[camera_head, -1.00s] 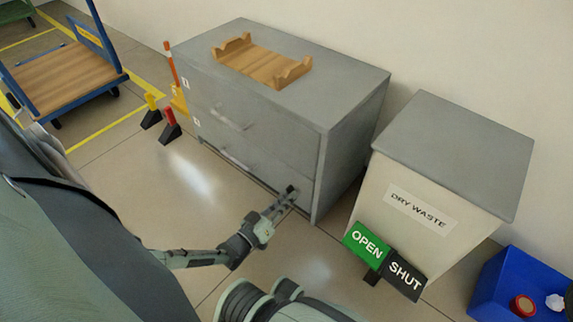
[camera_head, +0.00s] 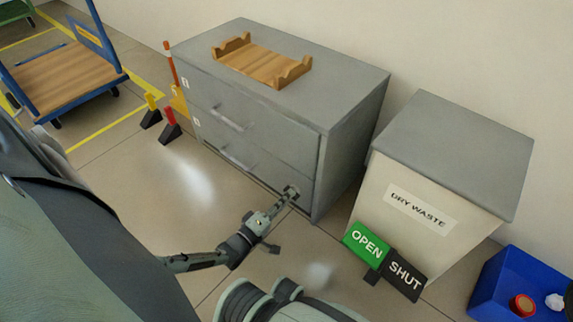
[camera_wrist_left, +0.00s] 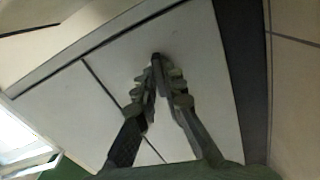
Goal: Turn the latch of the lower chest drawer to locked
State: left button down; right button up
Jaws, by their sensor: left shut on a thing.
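The grey chest (camera_head: 350,130) has two drawers, one above the other. The lower drawer (camera_head: 262,176) looks closed, with a bar handle (camera_head: 238,161) across its front. My left gripper (camera_head: 290,193) is at the right end of the lower drawer's front, its fingers reaching up to it. In the left wrist view the fingers (camera_wrist_left: 157,68) close together at their tips on a small dark piece, the latch (camera_wrist_left: 155,57), against the pale drawer face. The fingers hide most of the latch, so I cannot read its angle. My right gripper is not in view.
A wooden cradle (camera_head: 262,66) sits on the chest. Right of it stands the dry waste bin (camera_head: 440,160) with a green OPEN and black SHUT sign (camera_head: 366,241). A blue crate (camera_head: 500,285) is at lower right, a trolley (camera_head: 70,75) at upper left.

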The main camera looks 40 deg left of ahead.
pick_arm(q)
jog(key=shift+n, duration=1.2)
jog(key=c, duration=1.6)
grip_release()
jog(key=shift+r, duration=0.1)
